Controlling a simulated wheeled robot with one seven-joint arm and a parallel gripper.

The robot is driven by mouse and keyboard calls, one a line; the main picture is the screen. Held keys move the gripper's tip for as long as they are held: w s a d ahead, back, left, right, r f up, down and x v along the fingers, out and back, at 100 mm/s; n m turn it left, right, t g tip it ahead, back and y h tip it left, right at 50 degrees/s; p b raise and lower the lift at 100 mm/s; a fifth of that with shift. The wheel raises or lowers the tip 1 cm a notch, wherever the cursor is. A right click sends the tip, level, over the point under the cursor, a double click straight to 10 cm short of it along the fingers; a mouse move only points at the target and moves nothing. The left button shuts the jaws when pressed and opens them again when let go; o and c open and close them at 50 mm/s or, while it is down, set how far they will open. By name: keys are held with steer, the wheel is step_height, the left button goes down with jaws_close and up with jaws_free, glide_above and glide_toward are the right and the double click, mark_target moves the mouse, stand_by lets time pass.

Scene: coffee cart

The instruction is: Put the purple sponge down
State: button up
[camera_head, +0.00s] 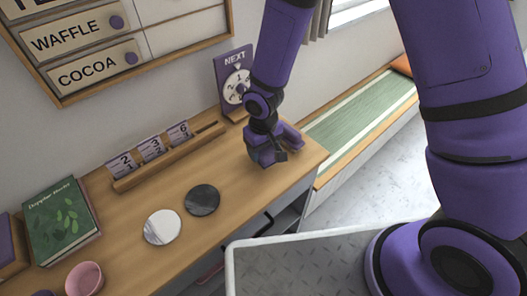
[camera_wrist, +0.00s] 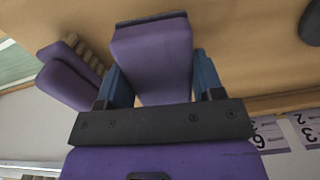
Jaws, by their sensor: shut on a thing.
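The purple sponge (camera_wrist: 150,50) is a block with a dark edge, held between the two blue-grey fingers of my gripper (camera_wrist: 163,78) in the wrist view. In the head view my gripper (camera_head: 266,152) points down, low over the right end of the wooden counter (camera_head: 225,228). There the sponge is mostly hidden by my gripper and hard to tell apart from it. I cannot tell whether the sponge touches the counter.
A purple brush-like thing (camera_wrist: 70,76) with tan bristles is close beside my gripper. A black disc (camera_head: 202,200) and a white disc (camera_head: 162,227) lie to the left. A number rack (camera_head: 165,160) and a NEXT dial sign (camera_head: 235,80) stand behind. The counter's right edge is near.

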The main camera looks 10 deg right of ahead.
mark_target(264, 153)
steer(key=shift+w+d+f, duration=0.1)
steer(key=shift+w+f, duration=0.25)
steer(key=shift+f, duration=0.3)
steer(key=shift+w+f, duration=0.3)
steer(key=shift+f, duration=0.65)
steer(key=shift+f, duration=0.1)
steer(key=o, duration=0.9)
steer(key=shift+f, duration=0.1)
steer(key=r, duration=1)
steer(key=shift+w+d+r, duration=0.2)
steer(key=shift+r, duration=0.2)
